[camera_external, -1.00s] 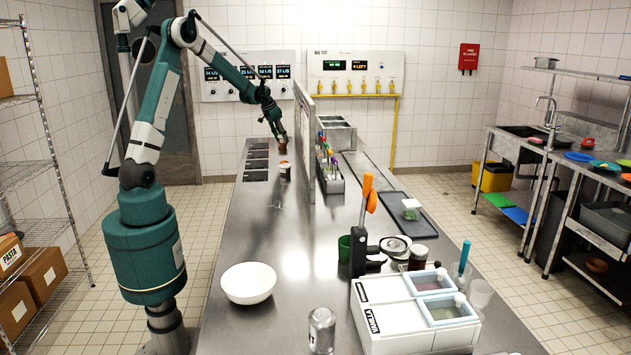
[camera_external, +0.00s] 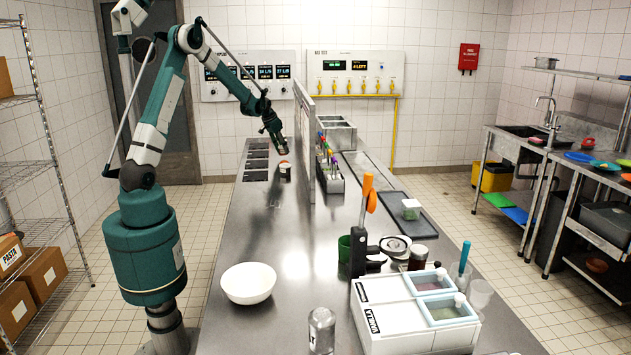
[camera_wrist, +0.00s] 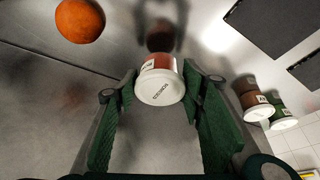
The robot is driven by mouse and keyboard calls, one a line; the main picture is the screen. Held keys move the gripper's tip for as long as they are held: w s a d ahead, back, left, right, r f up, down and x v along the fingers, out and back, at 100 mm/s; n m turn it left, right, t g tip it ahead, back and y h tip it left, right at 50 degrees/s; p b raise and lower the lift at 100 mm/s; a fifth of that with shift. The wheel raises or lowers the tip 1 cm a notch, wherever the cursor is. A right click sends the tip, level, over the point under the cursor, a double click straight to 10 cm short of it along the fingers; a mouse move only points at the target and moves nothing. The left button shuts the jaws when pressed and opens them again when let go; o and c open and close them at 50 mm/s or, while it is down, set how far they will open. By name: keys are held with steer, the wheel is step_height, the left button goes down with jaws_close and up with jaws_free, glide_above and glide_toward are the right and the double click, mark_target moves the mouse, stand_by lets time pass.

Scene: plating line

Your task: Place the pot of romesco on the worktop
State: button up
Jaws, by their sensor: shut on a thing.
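In the external view my gripper (camera_external: 279,146) is over the far part of the worktop (camera_external: 240,225), and the held pot cannot be made out clearly there.
A brown pot (camera_wrist: 249,96) and a green-labelled pot (camera_wrist: 284,113) stand at the right in the wrist view. A round orange thing (camera_wrist: 80,20) is at upper left. A small white-and-dark pot (camera_external: 285,172) is below my gripper. A white bowl (camera_external: 248,284) stands nearer.

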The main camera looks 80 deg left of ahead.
steer(key=shift+f, duration=1.35)
steer(key=shift+f, duration=0.1)
steer(key=o, duration=0.9)
steer(key=shift+p+v, duration=0.45)
steer(key=shift+v, duration=5.7)
steer(key=shift+w, duration=0.1)
